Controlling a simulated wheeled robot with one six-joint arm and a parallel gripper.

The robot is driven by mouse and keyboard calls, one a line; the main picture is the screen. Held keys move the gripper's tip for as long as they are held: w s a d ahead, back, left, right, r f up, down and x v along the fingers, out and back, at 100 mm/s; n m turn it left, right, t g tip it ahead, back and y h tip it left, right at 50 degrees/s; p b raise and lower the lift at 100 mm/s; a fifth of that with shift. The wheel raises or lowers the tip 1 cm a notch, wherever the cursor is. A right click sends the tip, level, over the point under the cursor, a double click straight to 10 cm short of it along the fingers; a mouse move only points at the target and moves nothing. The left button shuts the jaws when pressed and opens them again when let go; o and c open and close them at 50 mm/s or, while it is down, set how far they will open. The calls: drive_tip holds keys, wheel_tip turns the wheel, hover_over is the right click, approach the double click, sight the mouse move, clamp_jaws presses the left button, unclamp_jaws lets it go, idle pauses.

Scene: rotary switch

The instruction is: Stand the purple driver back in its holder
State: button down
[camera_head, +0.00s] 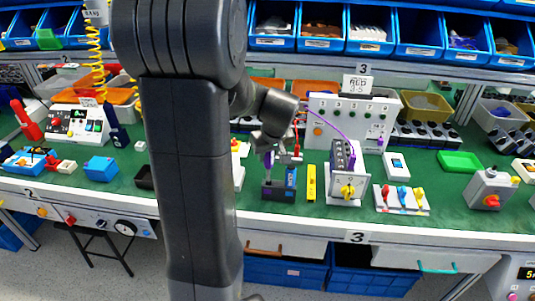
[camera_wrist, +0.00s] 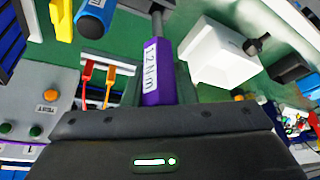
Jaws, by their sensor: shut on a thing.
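The purple driver (camera_wrist: 157,70) shows in the wrist view with a white label on its handle and its grey shaft pointing away from me. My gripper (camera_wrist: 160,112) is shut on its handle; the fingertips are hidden. In the head view my gripper (camera_head: 270,143) is above the bench, and the driver (camera_head: 268,160) hangs roughly upright below it. The dark holder (camera_head: 275,192) is under it, with a blue driver (camera_head: 290,178) standing in its right side. The blue driver also shows in the wrist view (camera_wrist: 94,19). Whether the purple driver's tip touches the holder, I cannot tell.
A yellow block (camera_head: 311,182) stands right of the holder, then a rotary switch unit (camera_head: 345,188). A grey button panel (camera_head: 352,115) stands behind. My arm hides the bench to the left.

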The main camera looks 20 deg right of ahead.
sight(268, 171)
drive_tip(key=shift+f, duration=0.1)
drive_tip(key=shift+f+b, duration=3.05)
drive_tip(key=shift+f, duration=0.35)
drive_tip(key=shift+f, duration=0.1)
drive_tip(key=c, duration=1.1)
unclamp_jaws()
drive_tip(key=v, duration=1.4)
drive_tip(key=shift+p, duration=0.45)
